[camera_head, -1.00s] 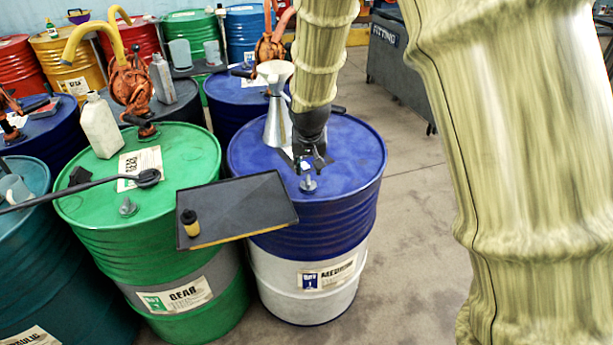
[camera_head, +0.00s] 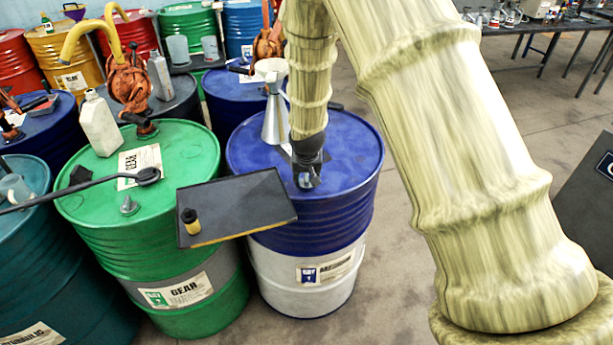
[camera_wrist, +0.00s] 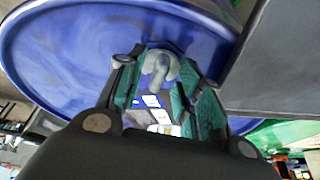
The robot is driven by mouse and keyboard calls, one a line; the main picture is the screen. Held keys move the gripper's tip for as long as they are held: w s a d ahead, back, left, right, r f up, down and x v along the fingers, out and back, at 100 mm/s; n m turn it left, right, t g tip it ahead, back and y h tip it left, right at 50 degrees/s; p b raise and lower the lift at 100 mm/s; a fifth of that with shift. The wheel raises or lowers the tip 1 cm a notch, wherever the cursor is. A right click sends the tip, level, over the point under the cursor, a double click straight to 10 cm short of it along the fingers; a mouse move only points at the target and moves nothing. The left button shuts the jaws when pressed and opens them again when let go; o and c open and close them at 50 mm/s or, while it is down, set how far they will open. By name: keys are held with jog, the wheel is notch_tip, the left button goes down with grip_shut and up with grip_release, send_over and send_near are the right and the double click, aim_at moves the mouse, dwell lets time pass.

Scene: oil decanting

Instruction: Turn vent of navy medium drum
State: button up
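The navy medium drum (camera_head: 345,205) has a blue top and a white lower half with a "Medium" label (camera_head: 330,268). Its vent, a small grey fitting, stands near the front of the lid and is mostly hidden behind my gripper in the head view. In the wrist view the vent (camera_wrist: 160,67) sits between the far ends of my two teal-padded fingers. My gripper (camera_head: 306,184) points down over it, and it fills the wrist view's middle (camera_wrist: 163,75). The pads are close on both sides of the vent; I cannot tell whether they touch it.
A metal funnel (camera_head: 275,120) stands on the lid behind my gripper. A dark tray (camera_head: 235,205) with a small yellow-and-black container (camera_head: 190,222) overlaps the drum's left front. The green gear drum (camera_head: 95,205) stands left. Floor on the right is clear near the drum.

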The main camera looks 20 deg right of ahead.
jog(key=shift+w+f, duration=0.1)
jog(key=shift+f, duration=0.1)
grip_shut()
jog(key=shift+n, duration=0.4)
jog(key=n, duration=0.1)
jog(key=n+y, duration=0.1)
jog(key=n, duration=0.1)
jog(key=shift+d+r+y+p, duration=0.1)
jog(key=shift+d+y+p, duration=0.2)
jog(key=shift+p, duration=0.1)
jog(key=n, duration=0.2)
jog(key=n+y+p, duration=0.1)
jog(key=n+y, duration=0.1)
jog(key=n, duration=0.1)
jog(key=shift+d+n+p, duration=0.3)
jog(key=shift+d+p, duration=0.05)
jog(key=n, duration=0.2)
jog(key=n+g+y, duration=0.1)
jog(key=shift+w+d+n, duration=0.15)
jog(key=shift+d+n, duration=0.05)
jog(key=shift+n, duration=0.2)
jog(key=shift+w+d+n+g+y+b, duration=0.15)
jog(key=shift+n+g, duration=0.35)
jog(key=shift+n, duration=0.65)
jog(key=shift+w+a+n+g+y+b, duration=0.1)
jog(key=shift+n+g+y+b, duration=0.3)
jog(key=shift+n, duration=0.75)
